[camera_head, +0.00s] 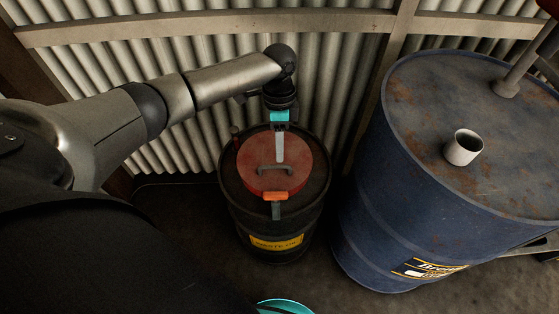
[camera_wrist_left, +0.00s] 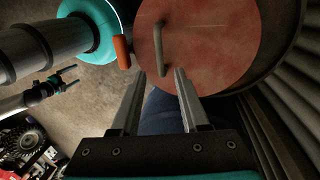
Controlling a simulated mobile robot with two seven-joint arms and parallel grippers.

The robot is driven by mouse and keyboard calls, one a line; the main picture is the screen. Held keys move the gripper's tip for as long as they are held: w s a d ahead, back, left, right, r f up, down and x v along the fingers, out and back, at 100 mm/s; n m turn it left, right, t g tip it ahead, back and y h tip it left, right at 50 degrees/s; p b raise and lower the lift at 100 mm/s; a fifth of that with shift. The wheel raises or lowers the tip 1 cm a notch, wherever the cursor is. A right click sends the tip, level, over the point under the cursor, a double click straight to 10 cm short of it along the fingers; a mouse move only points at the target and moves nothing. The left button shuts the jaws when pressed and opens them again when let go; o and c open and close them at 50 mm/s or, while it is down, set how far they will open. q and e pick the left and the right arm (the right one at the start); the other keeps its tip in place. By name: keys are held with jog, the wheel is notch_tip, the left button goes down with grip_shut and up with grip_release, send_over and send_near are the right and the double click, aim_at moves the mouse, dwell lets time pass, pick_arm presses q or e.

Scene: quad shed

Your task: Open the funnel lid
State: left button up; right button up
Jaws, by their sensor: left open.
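The funnel lid (camera_head: 255,172) is a round red disc lying flat on top of a black drum (camera_head: 275,220). It has a grey bar handle (camera_head: 274,169) across its middle and an orange tab (camera_head: 275,196) at its front edge. My left gripper (camera_head: 279,160) points down over the back part of the lid, near the handle. In the left wrist view its two fingers (camera_wrist_left: 159,72) are spread and empty, with the lower end of the handle (camera_wrist_left: 160,45) between or just beyond their tips. Contact cannot be told. My right gripper (camera_wrist_left: 70,77) seems to show small at the left there.
A large rusty blue drum (camera_head: 400,190) with a short white pipe stub (camera_head: 463,147) stands close on the right. A corrugated metal wall (camera_head: 340,60) with wooden beams is close behind. The floor (camera_head: 190,225) left of the black drum is clear.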

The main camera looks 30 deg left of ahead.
aim_at(279, 166)
pick_arm(q)
jog(key=shift+s+d+f+b, duration=0.1)
jog(key=shift+s+f+b, duration=0.05)
jog(key=shift+f, duration=0.65)
jog(key=shift+s+d+f+b, duration=0.1)
jog(key=shift+f+b, duration=0.05)
jog(key=shift+f, duration=0.6)
jog(key=shift+s+d+f+b, duration=0.1)
jog(key=shift+s+f+b, duration=0.05)
jog(key=shift+f, duration=0.65)
grip_shut()
